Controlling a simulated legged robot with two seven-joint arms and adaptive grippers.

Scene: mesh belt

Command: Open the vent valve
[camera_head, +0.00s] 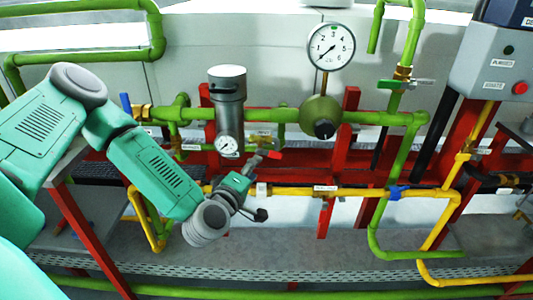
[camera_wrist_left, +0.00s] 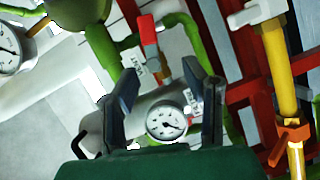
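A small valve with a red lever handle sits on the green pipework, just right of the grey cylinder; I take this red handle (camera_head: 272,154) for the vent valve, but its label is not readable. In the left wrist view the red handle (camera_wrist_left: 149,36) stands beyond my fingertips, roughly between them. My left gripper (camera_head: 256,180) is close to the handle, below and left of it in the head view. In the left wrist view my left gripper (camera_wrist_left: 161,72) has its two dark fingers spread apart, with nothing held. My right gripper is not in view.
A grey cylinder (camera_head: 227,95) with a small gauge (camera_head: 228,146) stands beside the handle. A large gauge (camera_head: 331,47) rises above a green round body (camera_head: 320,112). A yellow pipe (camera_head: 350,192) with a blue-handled valve (camera_head: 398,191) runs below. A control box (camera_head: 493,62) hangs at right.

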